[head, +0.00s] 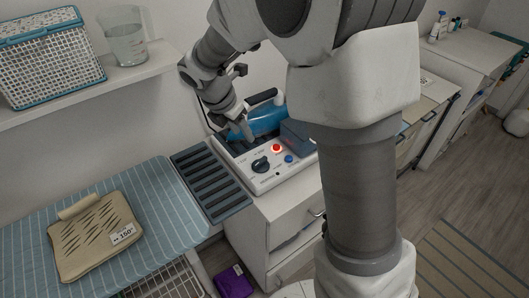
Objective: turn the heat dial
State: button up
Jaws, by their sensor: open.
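The heat dial (260,165) is a dark knob on the sloping white front panel of a base unit (268,182). My gripper (244,133) is open, above and behind the dial at the left side of the unit, apart from the dial. Its fingertips are small and partly hard to make out. A glowing red button (276,148) and a blue button (289,158) sit right of the dial.
A dark slatted rack (208,180) lies left of the unit. A striped ironing cover (150,215) holds a beige pad (95,235) with a tag. A shelf above carries a basket (50,60) and a clear jug (123,38). A purple item (233,282) lies below.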

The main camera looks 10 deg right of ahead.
aim_at(260, 161)
jog(key=b+x, duration=0.2)
jog(key=x, duration=1.5)
jog(key=shift+d, duration=0.15)
grip_shut()
